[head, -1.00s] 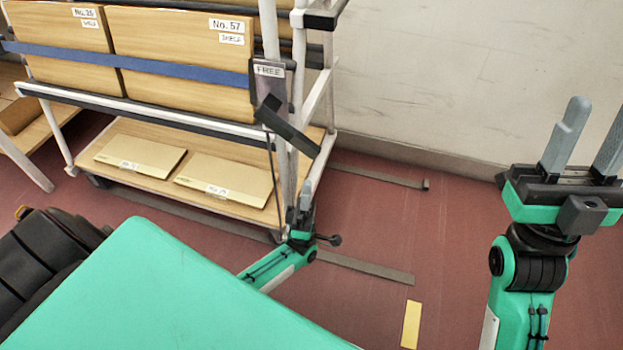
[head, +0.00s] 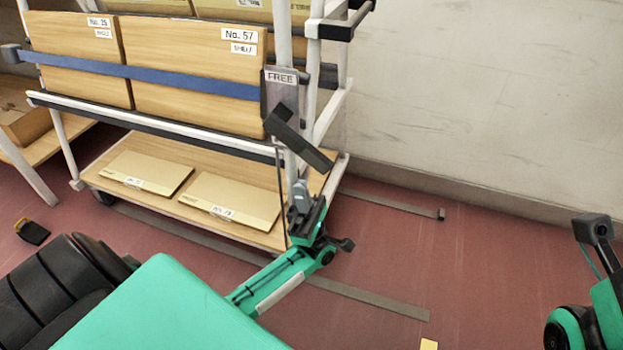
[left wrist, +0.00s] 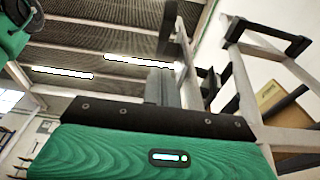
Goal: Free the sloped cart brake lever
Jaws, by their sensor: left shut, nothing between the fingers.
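The brake lever (head: 298,138) is a black bar on the cart's near corner post. It slopes down to the right from a grey plate marked FREE (head: 281,78). My left gripper (head: 301,187) is shut and empty, its grey fingertips pointing up just below the lever. I cannot tell from the head view whether they touch it. In the left wrist view the shut fingers (left wrist: 163,87) point up, with a dark bar, likely the lever (left wrist: 172,32), beyond them.
The white-framed cart (head: 160,121) carries wooden boards behind a blue strap (head: 150,78). Flat cartons (head: 230,198) lie on its lower shelf. A pale wall (head: 450,100) stands behind. The red floor (head: 470,270) right of the cart is largely clear, with grey strips.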

